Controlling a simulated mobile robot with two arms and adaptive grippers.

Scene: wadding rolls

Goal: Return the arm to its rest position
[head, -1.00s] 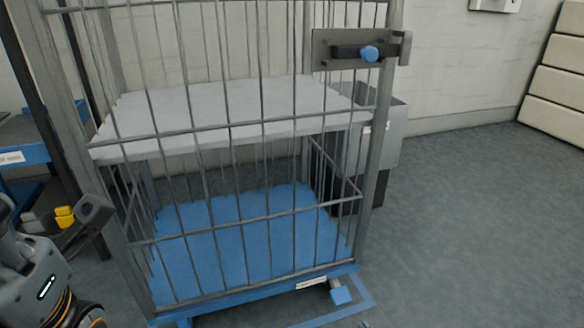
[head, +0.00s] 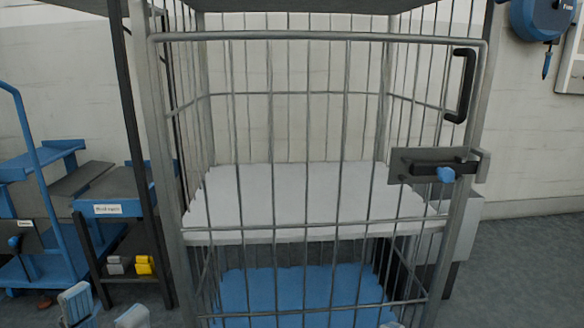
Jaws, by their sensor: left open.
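My left gripper (head: 103,311) shows at the bottom left edge of the head view. Its two pale fingertips stand apart, with nothing seen between them. It is in front of and to the left of the wire roll cage, and most of it is cut off by the frame edge.
The cage has a white shelf (head: 290,205), a blue floor (head: 300,288) and a latch plate (head: 409,166) with a blue knob. Blue-framed racks (head: 108,208) stand left, with yellow items (head: 145,265) low down. Grey floor (head: 530,275) is open at right.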

